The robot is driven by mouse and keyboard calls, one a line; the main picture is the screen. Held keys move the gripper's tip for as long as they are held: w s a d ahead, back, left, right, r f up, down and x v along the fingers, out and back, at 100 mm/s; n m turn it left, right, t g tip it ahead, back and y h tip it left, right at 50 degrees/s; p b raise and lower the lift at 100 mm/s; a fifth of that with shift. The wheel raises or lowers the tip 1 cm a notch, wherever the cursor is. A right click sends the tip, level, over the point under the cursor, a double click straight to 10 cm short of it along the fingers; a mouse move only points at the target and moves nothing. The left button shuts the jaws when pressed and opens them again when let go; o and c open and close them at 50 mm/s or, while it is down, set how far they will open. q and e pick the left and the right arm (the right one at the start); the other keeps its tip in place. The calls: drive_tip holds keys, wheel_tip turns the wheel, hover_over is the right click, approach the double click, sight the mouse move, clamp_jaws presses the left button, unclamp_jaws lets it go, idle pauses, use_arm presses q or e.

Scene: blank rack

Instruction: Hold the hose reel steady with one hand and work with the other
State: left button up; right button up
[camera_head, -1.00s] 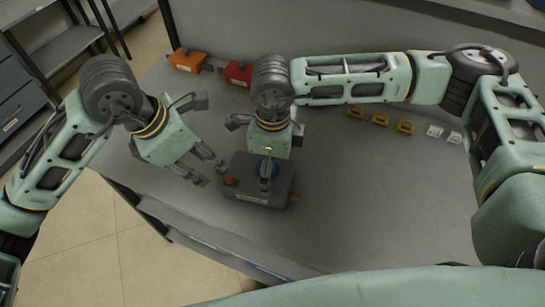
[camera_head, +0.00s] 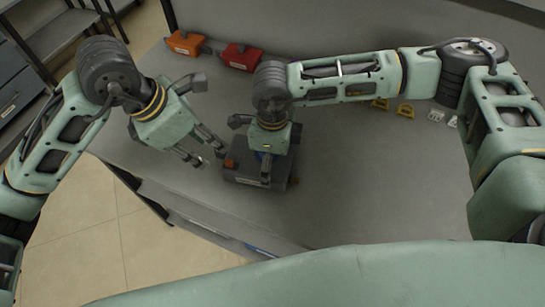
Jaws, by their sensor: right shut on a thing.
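The hose reel appears to be the dark grey box-like unit (camera_head: 240,179) on the grey bench, with an orange piece at its left end and a blue part on top. My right gripper (camera_head: 265,171) is over its top, pointing down, and is shut on its upper part. The gripper hides most of the blue part and the exact contact. My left gripper (camera_head: 212,154) is open and empty, just left of the unit. Its fingers are spread and point toward the unit, apparently not touching it.
An orange box (camera_head: 184,43) and a red box (camera_head: 240,57) stand at the back of the bench. Yellow pieces (camera_head: 405,110) and white pieces (camera_head: 436,116) sit at the right, partly behind my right arm. The bench right of the unit is clear.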

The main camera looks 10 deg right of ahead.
sight(228, 163)
use_arm(q)
drive_tip(key=shift+c, duration=0.2)
use_arm(e)
drive_tip(key=c, duration=0.6)
use_arm(q)
drive_tip(key=shift+d+f+m+t+y, duration=0.45)
drive_tip(key=shift+f+m, duration=1.05)
drive_tip(key=shift+m, duration=3)
drive_tip(key=shift+d+f+m+t+y, duration=0.15)
drive_tip(key=shift+d+f+m+t, duration=0.95)
drive_tip(key=shift+m, duration=3.4)
drive_tip(key=shift+d+f+m+g+y, duration=0.25)
drive_tip(key=shift+f+m, duration=1.7)
drive_tip(key=shift+m, duration=2.55)
